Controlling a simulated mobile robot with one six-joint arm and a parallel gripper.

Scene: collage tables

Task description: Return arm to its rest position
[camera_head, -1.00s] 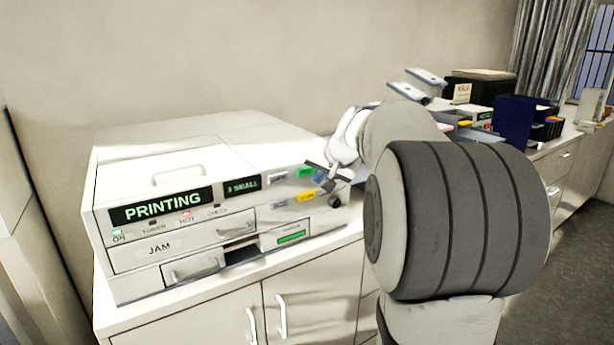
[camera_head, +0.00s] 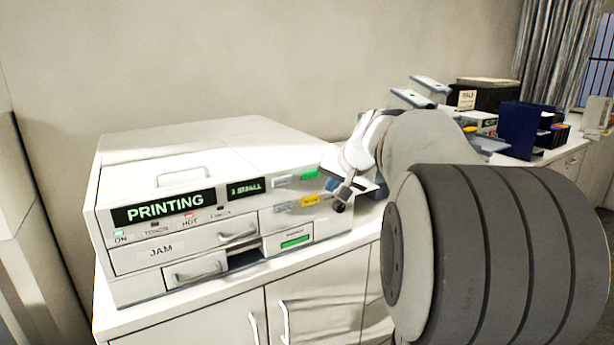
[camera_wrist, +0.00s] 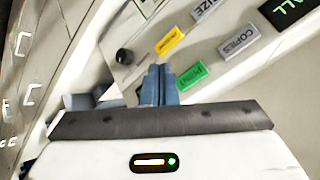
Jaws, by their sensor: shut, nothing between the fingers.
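My gripper (camera_head: 338,188) is in front of the right end of the printer's front panel, beside the green and yellow buttons. In the wrist view my gripper's fingers (camera_wrist: 159,85) are together with nothing between them. The white printer (camera_head: 180,150) stands on a white counter, its display reading PRINTING and a smaller one beside it. The wrist view shows the green PRINT button (camera_wrist: 194,76), the yellow button (camera_wrist: 170,41) and the COPIES label (camera_wrist: 239,41) close ahead. I cannot tell whether the fingertips touch the panel.
The counter (camera_head: 215,302) has cabinet doors with handles below. To the right, behind my arm, stand small tilted devices (camera_head: 412,98), a dark box (camera_head: 485,92) and a dark blue holder (camera_head: 520,130). A curtain (camera_head: 550,50) hangs at the far right.

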